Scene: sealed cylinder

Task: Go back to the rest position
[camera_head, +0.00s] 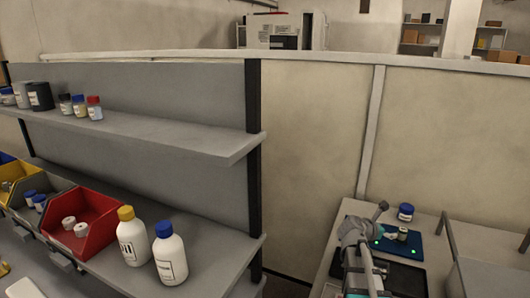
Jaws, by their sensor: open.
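My arm reaches in at the lower right, over the bench there. My gripper (381,234) is at its far end, small and partly hidden by the wrist. It is open, though the separate fingers are hard to make out. Just right of it, a small pale greenish cylinder (402,233) stands on a dark blue plate (432,244) with a green light. I cannot tell whether the gripper touches the cylinder. A jar with a blue lid (405,212) stands behind the plate.
A grey shelf rack (190,133) fills the left, with jars above. Below are a red bin (98,238), a yellow-capped bottle (130,240) and a blue-capped bottle (169,255). A dark tray (402,278) lies in front of the plate. A low partition (449,238) stands right.

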